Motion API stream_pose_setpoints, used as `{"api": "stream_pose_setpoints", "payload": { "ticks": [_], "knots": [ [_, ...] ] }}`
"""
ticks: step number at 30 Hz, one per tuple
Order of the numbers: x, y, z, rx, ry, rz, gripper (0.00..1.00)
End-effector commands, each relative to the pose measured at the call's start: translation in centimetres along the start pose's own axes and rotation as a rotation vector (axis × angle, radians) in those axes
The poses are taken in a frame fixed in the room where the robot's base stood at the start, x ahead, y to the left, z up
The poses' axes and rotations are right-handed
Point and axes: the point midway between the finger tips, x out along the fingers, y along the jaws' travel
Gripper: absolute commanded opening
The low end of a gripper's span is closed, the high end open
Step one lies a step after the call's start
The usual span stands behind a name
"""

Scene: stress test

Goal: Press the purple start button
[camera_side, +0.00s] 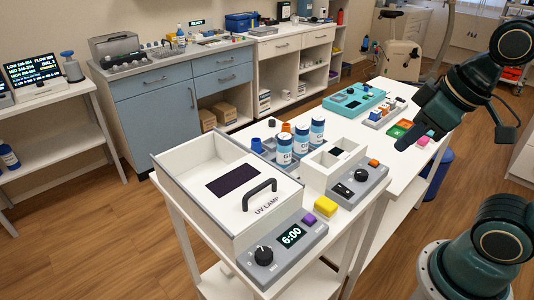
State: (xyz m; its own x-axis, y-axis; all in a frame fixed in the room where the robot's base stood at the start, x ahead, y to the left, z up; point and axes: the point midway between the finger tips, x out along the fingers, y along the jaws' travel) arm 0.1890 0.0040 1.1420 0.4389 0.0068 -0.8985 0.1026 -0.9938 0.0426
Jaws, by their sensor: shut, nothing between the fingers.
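Several blue-and-white jars (300,140) stand in a rack beyond the box. The UV box has a raised black handle (260,190).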

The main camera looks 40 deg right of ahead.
Motion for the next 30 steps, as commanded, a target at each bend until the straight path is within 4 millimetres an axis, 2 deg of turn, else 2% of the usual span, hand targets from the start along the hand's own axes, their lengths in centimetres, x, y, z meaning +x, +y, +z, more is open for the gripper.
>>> {"api": "stream_pose_setpoints", "payload": {
  "ticks": [14, 30],
  "knots": [
    [3.7, -2.0, -3.5, -0.471, -0.147, -0.061, 0.0],
    [9.9, -6.0, -6.2, -1.057, -0.302, -0.178, 0.0]
  ]
}}
